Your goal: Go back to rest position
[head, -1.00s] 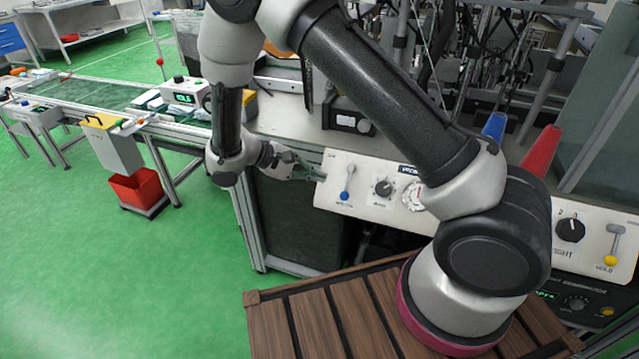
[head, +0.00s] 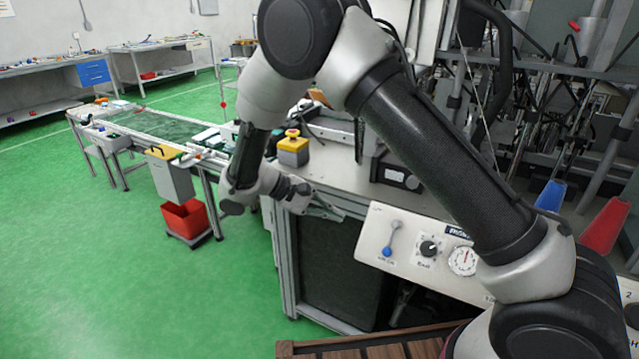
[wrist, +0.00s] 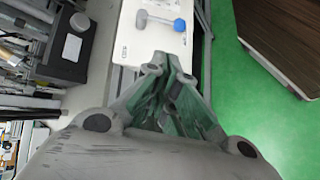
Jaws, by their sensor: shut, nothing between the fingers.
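My gripper (head: 330,208) is at the left end of the white control panel (head: 408,246), in front of the machine's bench. It is shut and empty, and its fingers point right toward the panel. In the wrist view the closed fingertips (wrist: 168,60) lie just below the panel's end. A lever with a blue knob (head: 388,251) stands on the panel, to the right of the fingertips; it also shows in the wrist view (wrist: 178,25). There is a gap between the fingertips and the lever.
A yellow and grey box with a red button (head: 293,150) stands on the bench behind my forearm. A conveyor table (head: 160,125) and a red bin (head: 186,218) are at the left. A wooden slatted platform (head: 370,348) is at the bottom. Green floor at the left is free.

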